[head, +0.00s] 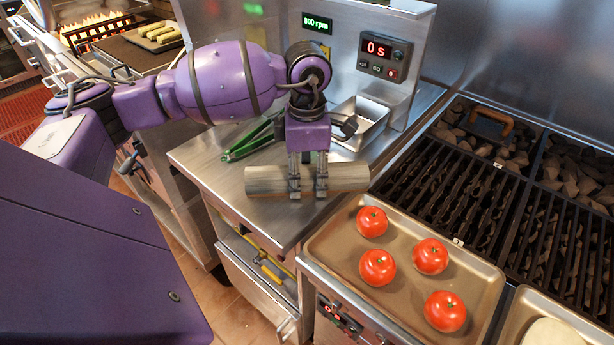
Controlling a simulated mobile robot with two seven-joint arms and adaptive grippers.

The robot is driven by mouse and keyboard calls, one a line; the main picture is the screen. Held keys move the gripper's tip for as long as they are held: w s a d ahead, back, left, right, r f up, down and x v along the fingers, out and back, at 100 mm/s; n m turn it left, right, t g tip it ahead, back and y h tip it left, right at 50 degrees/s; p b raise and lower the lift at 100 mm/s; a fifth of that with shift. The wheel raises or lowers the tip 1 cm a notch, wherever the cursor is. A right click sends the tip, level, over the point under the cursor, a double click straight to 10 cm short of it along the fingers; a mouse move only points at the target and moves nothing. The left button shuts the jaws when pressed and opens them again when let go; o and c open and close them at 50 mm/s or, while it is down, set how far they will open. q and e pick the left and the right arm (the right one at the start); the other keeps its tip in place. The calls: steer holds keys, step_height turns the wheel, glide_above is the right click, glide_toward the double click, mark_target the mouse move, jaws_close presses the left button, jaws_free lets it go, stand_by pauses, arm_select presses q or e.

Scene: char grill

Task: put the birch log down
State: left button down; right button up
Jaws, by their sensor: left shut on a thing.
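The birch log (267,180) is a short grey-brown log lying level, left to right, at the steel counter (215,158) left of the grill. My right gripper is not in view.
A tray (398,275) with several tomatoes stands at the front right, beside the charcoal grill (455,190). A control panel (385,55) stands at the back. The counter left of the log is clear.

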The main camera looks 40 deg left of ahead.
mark_target(307, 168)
arm_select(q)
steer(key=shift+r, duration=0.1)
steer(key=shift+r, duration=0.4)
step_height(307, 168, up, 2)
steer(key=shift+r+b, duration=0.2)
steer(key=shift+b, duration=0.2)
steer(key=s+d+r+p, duration=0.1)
steer(key=s+r, duration=0.8)
steer(key=s, duration=0.4)
steer(key=shift+s+d+r, duration=0.35)
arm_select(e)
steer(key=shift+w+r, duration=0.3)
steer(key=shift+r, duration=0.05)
arm_select(q)
steer(key=shift+s, duration=0.1)
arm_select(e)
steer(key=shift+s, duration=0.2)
arm_select(q)
steer(key=shift+d+p, duration=0.1)
steer(key=shift+p, duration=0.2)
